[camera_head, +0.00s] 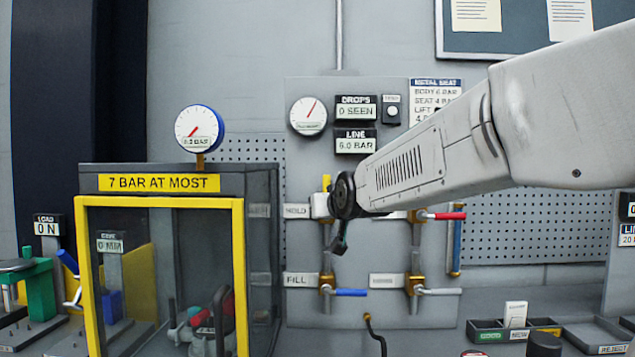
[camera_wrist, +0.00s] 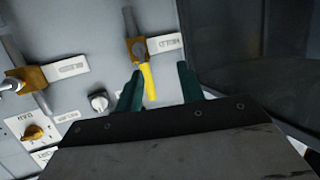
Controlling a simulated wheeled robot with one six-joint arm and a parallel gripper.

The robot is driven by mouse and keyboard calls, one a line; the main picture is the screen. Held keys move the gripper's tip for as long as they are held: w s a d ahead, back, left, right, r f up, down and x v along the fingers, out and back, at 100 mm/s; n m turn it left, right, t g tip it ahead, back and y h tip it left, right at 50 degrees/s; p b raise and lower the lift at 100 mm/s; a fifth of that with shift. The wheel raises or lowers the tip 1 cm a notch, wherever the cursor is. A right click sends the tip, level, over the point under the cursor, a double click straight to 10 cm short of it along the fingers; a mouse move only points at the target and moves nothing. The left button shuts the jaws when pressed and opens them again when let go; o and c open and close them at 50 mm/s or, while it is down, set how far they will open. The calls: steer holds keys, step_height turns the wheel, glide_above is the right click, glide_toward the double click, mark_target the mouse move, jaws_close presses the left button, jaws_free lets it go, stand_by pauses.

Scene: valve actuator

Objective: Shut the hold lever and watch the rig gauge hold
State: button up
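The hold lever is a yellow handle on a brass valve beside the HOLD label; it shows in the head view (camera_head: 326,183) pointing up along its pipe, partly behind my wrist. In the wrist view the hold lever (camera_wrist: 147,82) lies between the two green fingers of my gripper (camera_wrist: 160,70), nearer the left finger. My gripper is mostly hidden in the head view.
The LINE display (camera_head: 356,141) reads 6.0 BAR, and DROPS (camera_head: 356,107) reads 0 SEEN. A red-handled valve (camera_head: 445,216) is right of my wrist; a blue FILL lever (camera_head: 349,292) is below. A dark surface (camera_wrist: 250,55) fills the wrist view's right side.

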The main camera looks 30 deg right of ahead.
mark_target(327, 181)
steer(key=w+d+r+t, duration=0.1)
steer(key=w+d+r, duration=0.1)
steer(key=w, duration=0.2)
steer(key=w+d+r+t+h, duration=0.1)
steer(key=w+d+r, duration=0.1)
steer(key=w+d, duration=0.1)
steer(key=w+d+r+t, duration=0.1)
steer(key=w+d+r, duration=0.1)
steer(key=w, duration=0.2)
steer(key=shift+w+d+m+h, duration=0.35)
steer(key=shift+m+h, duration=0.05)
steer(key=shift+c, duration=0.3)
jaws_close()
